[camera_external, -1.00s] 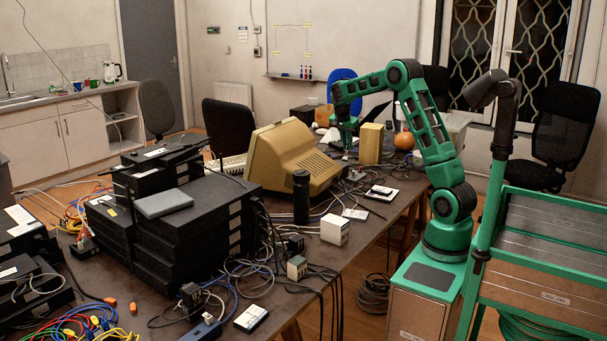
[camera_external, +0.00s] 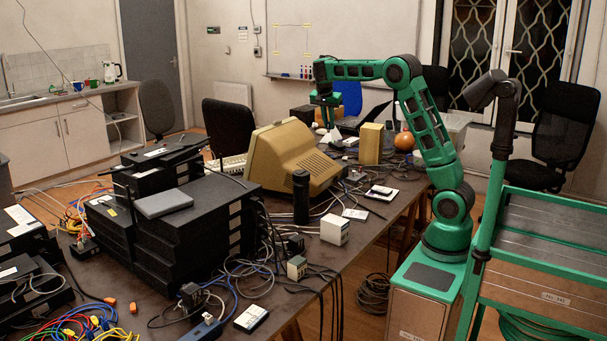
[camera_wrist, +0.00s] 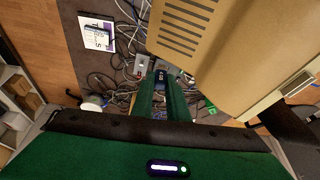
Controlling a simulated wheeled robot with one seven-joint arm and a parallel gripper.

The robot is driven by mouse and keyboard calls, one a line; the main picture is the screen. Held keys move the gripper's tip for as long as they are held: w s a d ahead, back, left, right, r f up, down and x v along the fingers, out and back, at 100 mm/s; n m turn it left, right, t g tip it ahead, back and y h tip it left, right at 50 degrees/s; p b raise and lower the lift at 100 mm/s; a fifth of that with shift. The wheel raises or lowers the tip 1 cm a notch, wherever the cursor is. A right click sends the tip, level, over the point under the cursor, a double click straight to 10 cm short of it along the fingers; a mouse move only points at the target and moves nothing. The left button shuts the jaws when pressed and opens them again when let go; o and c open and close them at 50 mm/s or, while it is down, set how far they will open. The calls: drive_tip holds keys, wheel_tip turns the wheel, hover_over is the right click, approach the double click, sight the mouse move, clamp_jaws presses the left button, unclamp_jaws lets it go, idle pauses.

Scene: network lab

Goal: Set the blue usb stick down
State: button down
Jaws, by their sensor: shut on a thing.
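My gripper (camera_external: 327,118) hangs above the far part of the table, behind the beige monitor, in the external view. In the wrist view its two green fingers (camera_wrist: 162,92) are shut on the blue usb stick (camera_wrist: 161,75), of which a small dark blue end shows between the fingertips. The stick is held above the cluttered table top. In the external view it is too small to make out.
The beige monitor (camera_external: 290,158) stands close by and fills the upper right of the wrist view (camera_wrist: 215,45). Cables and a grey socket (camera_wrist: 141,66) lie below the fingers. A beige box (camera_external: 370,144) and an orange ball (camera_external: 404,141) stand to the right.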

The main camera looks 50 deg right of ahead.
drive_tip(key=s+a+n+t, duration=0.1)
drive_tip(key=s+a+n, duration=0.25)
drive_tip(key=a, duration=1.15)
drive_tip(key=s+a+n+t+y, duration=0.15)
drive_tip(key=s+a, duration=0.35)
drive_tip(key=a, duration=1)
drive_tip(key=s+a+n+h, duration=0.1)
drive_tip(key=s+a+n, duration=0.25)
drive_tip(key=a, duration=1.15)
wheel_tip(320, 180, down, 18)
drive_tip(key=m, duration=0.1)
drive_tip(key=shift+y, duration=0.25)
drive_tip(key=w+d+f, duration=0.2)
drive_tip(key=d, duration=0.1)
drive_tip(key=w+d+f, duration=0.2)
drive_tip(key=d+f, duration=0.1)
drive_tip(key=w+d+f, duration=0.2)
drive_tip(key=d, duration=0.1)
drive_tip(key=shift+w+d+f, duration=0.2)
drive_tip(key=shift+w+f, duration=0.1)
drive_tip(key=shift+w, duration=0.1)
drive_tip(key=shift+f, duration=1.95)
